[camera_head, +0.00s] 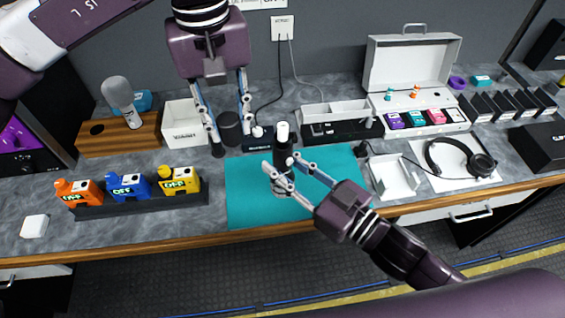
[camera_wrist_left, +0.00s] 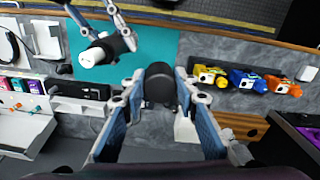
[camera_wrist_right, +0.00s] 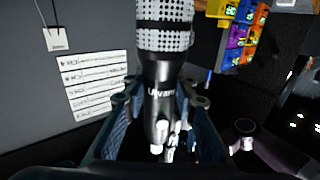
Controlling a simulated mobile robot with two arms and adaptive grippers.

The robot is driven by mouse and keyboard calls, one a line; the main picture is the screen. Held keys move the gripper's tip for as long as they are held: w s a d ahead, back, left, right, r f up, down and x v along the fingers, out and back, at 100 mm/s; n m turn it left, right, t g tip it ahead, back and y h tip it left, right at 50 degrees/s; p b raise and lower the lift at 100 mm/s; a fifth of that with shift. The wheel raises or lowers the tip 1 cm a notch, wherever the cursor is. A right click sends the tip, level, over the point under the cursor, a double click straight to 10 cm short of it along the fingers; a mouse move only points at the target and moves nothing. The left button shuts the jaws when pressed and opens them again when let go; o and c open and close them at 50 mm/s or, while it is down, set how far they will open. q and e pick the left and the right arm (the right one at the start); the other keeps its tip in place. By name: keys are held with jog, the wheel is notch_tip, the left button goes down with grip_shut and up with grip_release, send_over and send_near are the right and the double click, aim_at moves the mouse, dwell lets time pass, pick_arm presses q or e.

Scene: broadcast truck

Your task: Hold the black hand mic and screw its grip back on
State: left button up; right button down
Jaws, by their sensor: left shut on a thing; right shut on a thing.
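My left gripper (camera_head: 230,133) is shut on a short black cylindrical grip (camera_head: 229,125), which also shows between its fingers in the left wrist view (camera_wrist_left: 158,85). My right gripper (camera_head: 284,166) is shut on the black hand mic (camera_head: 283,152) over the teal mat. In the right wrist view the mic's body has white lettering (camera_wrist_right: 161,92) and a silver mesh head (camera_wrist_right: 164,30). The grip is left of the mic, apart from it.
The teal mat (camera_head: 250,195) lies under the mic. Orange, blue and yellow units (camera_head: 128,187) stand in a row at left. A wooden stand with a grey mic (camera_head: 118,92) is behind them. A white tray (camera_head: 392,180) and headphones (camera_head: 460,160) are at right.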

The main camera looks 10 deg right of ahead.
pick_arm(q)
notch_tip(320, 180, up, 7)
jog(key=n, duration=0.1)
send_over(283, 128)
jog(key=shift+d+r, duration=0.1)
jog(key=shift+w+f, duration=0.1)
jog(key=shift+f, duration=1.9)
jog(key=shift+y, duration=0.3)
jog(key=shift+f, duration=0.9)
jog(key=shift+f, duration=0.55)
